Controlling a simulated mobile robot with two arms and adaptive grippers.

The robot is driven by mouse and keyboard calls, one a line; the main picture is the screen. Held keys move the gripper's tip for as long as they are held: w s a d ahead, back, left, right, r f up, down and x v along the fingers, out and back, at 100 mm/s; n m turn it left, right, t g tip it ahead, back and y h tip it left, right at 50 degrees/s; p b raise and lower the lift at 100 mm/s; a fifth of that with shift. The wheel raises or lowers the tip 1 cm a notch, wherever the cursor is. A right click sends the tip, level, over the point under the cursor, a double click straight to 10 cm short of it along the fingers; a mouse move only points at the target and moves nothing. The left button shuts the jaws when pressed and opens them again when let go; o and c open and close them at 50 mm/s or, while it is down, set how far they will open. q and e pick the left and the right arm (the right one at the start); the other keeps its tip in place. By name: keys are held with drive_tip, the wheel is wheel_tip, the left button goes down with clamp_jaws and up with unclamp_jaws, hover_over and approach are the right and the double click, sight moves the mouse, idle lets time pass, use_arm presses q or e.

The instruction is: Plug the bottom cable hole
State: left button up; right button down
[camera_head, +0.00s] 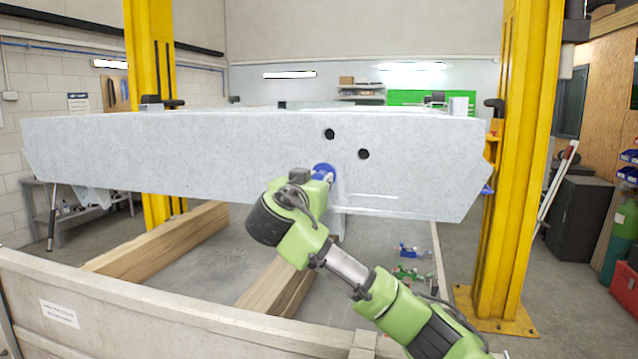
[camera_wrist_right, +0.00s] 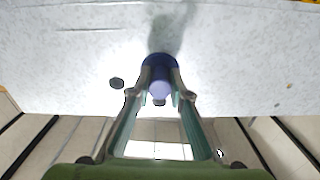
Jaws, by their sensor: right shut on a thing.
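The pale grey trailer frame (camera_head: 220,155) hangs across the head view with two dark round holes in its face. The lower hole (camera_head: 363,154) is right of and below the upper hole (camera_head: 329,133). In the right wrist view the lower hole (camera_wrist_right: 117,83) is bare, left of the fingers. My right gripper (camera_head: 318,174) is shut on a blue plug (camera_head: 325,169), below and left of the lower hole. In the wrist view the plug (camera_wrist_right: 160,78) sits between the fingertips, in front of the panel. I cannot tell whether it touches the panel. My left gripper is out of view.
Yellow lift posts (camera_head: 153,90) (camera_head: 516,150) stand on both sides of the frame. Wooden beams (camera_head: 165,240) lie beneath it. A beige low wall (camera_head: 120,305) crosses the foreground. The panel face around the holes is clear.

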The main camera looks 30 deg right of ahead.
drive_tip(key=shift+w+d, duration=0.1)
drive_tip(key=shift+d, duration=0.1)
drive_tip(key=shift+x, duration=0.9)
